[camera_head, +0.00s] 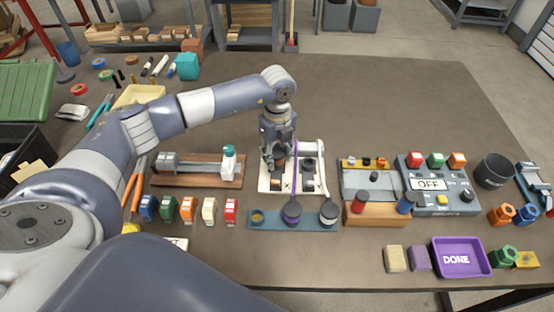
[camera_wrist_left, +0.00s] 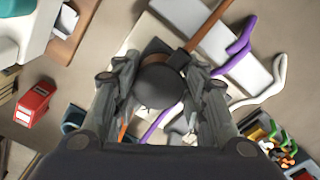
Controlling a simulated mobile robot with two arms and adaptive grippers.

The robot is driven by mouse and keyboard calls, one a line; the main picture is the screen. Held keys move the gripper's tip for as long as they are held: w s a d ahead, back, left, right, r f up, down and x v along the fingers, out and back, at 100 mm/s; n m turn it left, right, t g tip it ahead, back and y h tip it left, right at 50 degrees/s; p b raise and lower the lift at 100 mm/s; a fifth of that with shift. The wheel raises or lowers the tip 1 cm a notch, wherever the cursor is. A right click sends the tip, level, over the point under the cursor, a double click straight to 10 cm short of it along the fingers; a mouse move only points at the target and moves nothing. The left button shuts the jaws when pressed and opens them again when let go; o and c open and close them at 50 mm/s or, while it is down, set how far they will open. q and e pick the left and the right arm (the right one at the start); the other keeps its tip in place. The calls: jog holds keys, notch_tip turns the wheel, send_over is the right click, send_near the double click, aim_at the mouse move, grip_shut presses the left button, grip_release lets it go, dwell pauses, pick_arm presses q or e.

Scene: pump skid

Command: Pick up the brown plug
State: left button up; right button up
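The brown plug (camera_wrist_left: 160,82) has a dark round cap with a brown band, and a brown cord runs from it in the left wrist view. In the head view its brown part (camera_head: 278,165) shows low between the fingers. My left gripper (camera_head: 277,158) points down over the white panel (camera_head: 265,185). In the left wrist view my left gripper (camera_wrist_left: 161,85) has a finger against each side of the plug and looks shut on it. The plug's lower end is hidden. My right gripper is not in view.
A blue rack (camera_head: 270,226) in front holds a purple plug (camera_head: 292,213) and a white plug (camera_head: 328,212); its left hole is empty. A vise (camera_head: 195,170) stands left, a switch box (camera_head: 440,200) right. A purple DONE tray (camera_head: 460,257) lies front right.

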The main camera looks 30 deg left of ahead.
aim_at(277, 151)
pick_arm(q)
jog(key=c, duration=0.5)
jog(key=shift+o, duration=0.2)
jog(key=shift+r, duration=0.15)
notch_tip(277, 151, up, 10)
jog(key=shift+f+b, duration=0.1)
jog(key=shift+b, duration=0.95)
